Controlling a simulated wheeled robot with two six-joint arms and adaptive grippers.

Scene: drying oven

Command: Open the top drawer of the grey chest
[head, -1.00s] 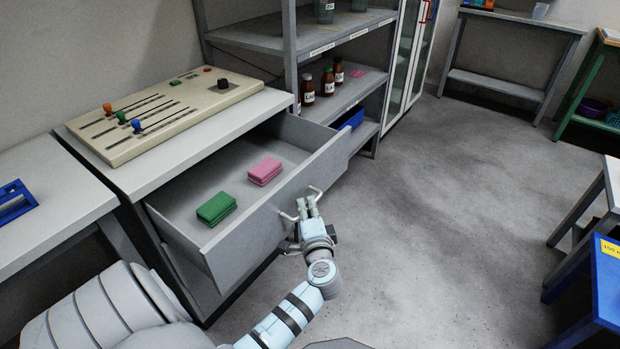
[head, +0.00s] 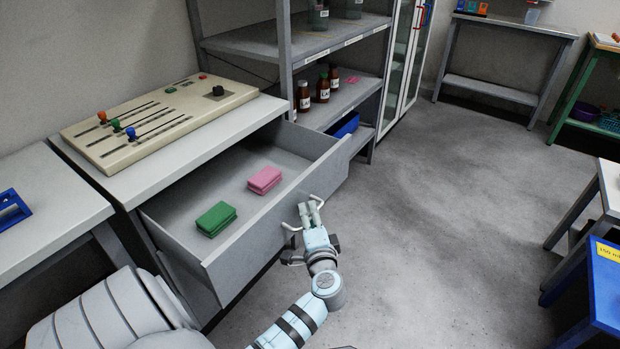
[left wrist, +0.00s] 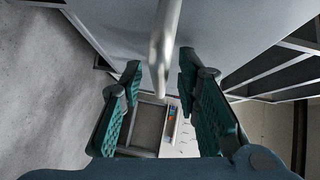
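The top drawer (head: 250,250) of the grey chest (head: 185,152) stands pulled far out, its inside in view. A green block (head: 216,219) and a pink block (head: 264,180) lie in it. My left gripper (head: 310,210) is at the drawer's bar handle (head: 289,228). In the left wrist view the gripper's fingers (left wrist: 160,68) are spread, and the handle (left wrist: 164,45) reaches between them with gaps on both sides. The fingers partly hide the handle in the head view. My right gripper is not in view.
A beige panel with sliders (head: 160,118) lies on the chest top. A grey shelf unit (head: 285,70) with brown bottles stands close behind the drawer. A blue stool or table (head: 606,285) is at the right. The floor (head: 440,220) between is clear.

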